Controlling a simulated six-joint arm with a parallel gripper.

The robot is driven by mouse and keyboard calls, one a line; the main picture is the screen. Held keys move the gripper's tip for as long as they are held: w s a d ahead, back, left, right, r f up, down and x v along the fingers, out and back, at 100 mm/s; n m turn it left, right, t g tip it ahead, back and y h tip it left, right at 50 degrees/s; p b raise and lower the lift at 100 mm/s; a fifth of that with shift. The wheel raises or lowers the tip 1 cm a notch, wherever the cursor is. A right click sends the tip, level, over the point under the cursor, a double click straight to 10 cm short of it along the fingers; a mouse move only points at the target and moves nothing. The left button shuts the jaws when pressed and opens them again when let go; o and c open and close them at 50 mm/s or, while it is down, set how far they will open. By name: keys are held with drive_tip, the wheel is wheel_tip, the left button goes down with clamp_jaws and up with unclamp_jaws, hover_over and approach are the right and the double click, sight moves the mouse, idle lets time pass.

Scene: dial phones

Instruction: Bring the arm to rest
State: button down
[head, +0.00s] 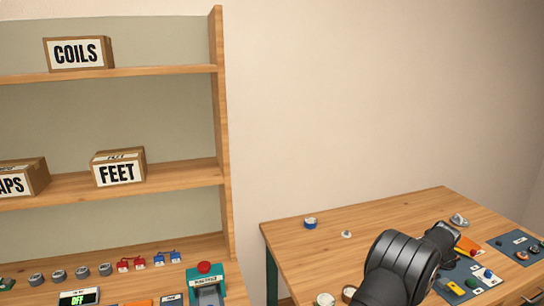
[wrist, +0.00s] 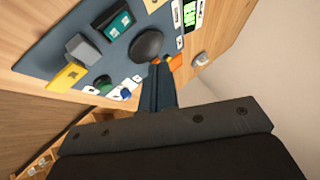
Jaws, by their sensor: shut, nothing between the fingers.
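My gripper (wrist: 160,72) is shut and empty in the wrist view, its dark fingers together above the work table. The fingertips appear close to a dark round part (wrist: 147,45) and a small orange piece (wrist: 175,62); I cannot tell whether they touch anything. In the head view my black arm reaches over the right-hand table (head: 345,215), and the fingers cannot be made out clearly there.
A blue-grey mat (wrist: 45,45) holds a grey block (wrist: 82,47), a teal block (wrist: 118,22) and a yellow piece (wrist: 67,77). A blue round container (head: 310,223) stands on the table's left. Shelves at left hold a COILS box (head: 77,53) and FEET box (head: 118,169).

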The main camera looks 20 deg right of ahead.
drive_tip(key=shift+w+a+f+n+g, duration=0.15)
drive_tip(key=shift+f+g, duration=0.3)
drive_tip(key=shift+f, duration=0.45)
drive_tip(key=shift+a+f+n+g, duration=0.15)
drive_tip(key=shift+f+g, duration=0.3)
drive_tip(key=shift+f, duration=0.4)
drive_tip(key=shift+w+a+n+g+h, duration=0.3)
drive_tip(key=shift+w+a+g+h, duration=0.1)
drive_tip(key=shift+g, duration=0.4)
drive_tip(key=shift+w+a+r+g+h, duration=0.1)
drive_tip(key=shift+w+r+g+h, duration=0.3)
drive_tip(key=shift+g, duration=0.1)
drive_tip(key=w+v, duration=0.1)
drive_tip(key=v, duration=0.8)
drive_tip(key=x, duration=0.6)
drive_tip(key=s+x, duration=0.1)
drive_tip(key=x, duration=0.2)
drive_tip(key=shift+f, duration=0.1)
drive_tip(key=c, duration=2.2)
unclamp_jaws()
